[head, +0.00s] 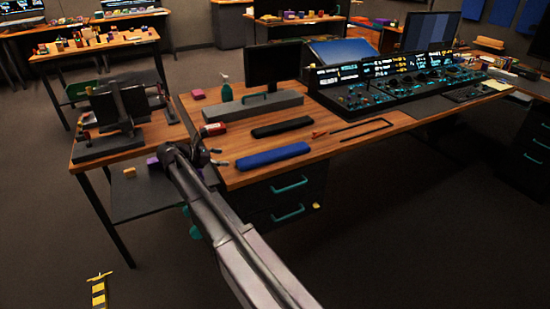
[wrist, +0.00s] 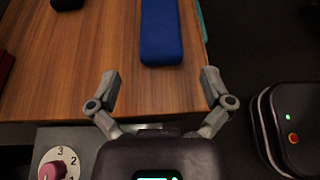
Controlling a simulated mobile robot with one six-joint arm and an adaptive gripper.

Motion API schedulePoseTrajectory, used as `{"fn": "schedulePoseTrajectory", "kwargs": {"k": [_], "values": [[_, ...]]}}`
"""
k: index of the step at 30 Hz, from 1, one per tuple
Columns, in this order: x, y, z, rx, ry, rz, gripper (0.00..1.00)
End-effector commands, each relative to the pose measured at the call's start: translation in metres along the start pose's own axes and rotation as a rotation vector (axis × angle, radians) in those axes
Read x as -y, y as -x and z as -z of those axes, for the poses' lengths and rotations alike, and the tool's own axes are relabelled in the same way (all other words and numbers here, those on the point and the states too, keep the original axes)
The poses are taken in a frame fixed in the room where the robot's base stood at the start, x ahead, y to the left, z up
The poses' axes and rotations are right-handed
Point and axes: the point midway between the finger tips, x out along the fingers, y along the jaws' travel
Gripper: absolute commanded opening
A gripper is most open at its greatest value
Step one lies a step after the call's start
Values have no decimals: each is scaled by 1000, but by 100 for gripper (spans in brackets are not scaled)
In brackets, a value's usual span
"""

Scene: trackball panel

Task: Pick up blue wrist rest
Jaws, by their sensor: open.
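The blue wrist rest (head: 273,155) is a long padded bar lying flat near the front edge of the wooden desk (head: 235,178). In the wrist view the blue wrist rest (wrist: 160,32) points away from me, its near end just ahead of the gap between my fingers. My gripper (head: 217,157) is at the left end of the desk in the head view, left of the rest and apart from it. In the wrist view my gripper (wrist: 160,77) is open and empty, with one finger either side of the rest's line.
A black wrist rest (head: 282,127) lies behind the blue one. A red can-like object (head: 214,129) is near my gripper. A monitor (head: 273,64) and a lit control console (head: 400,82) stand farther back. A drawer unit (head: 275,198) with teal handles is below the desk's front edge.

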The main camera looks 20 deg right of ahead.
Motion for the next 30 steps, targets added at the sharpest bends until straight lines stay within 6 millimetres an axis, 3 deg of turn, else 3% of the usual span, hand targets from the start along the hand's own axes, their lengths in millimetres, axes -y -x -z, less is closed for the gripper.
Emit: {"fn": "schedulePoseTrajectory", "kwargs": {"k": [12, 30], "values": [[1, -60, 1, 0, -1, 3, 100], [1, -73, 0, 0, -1, 3, 100]]}}
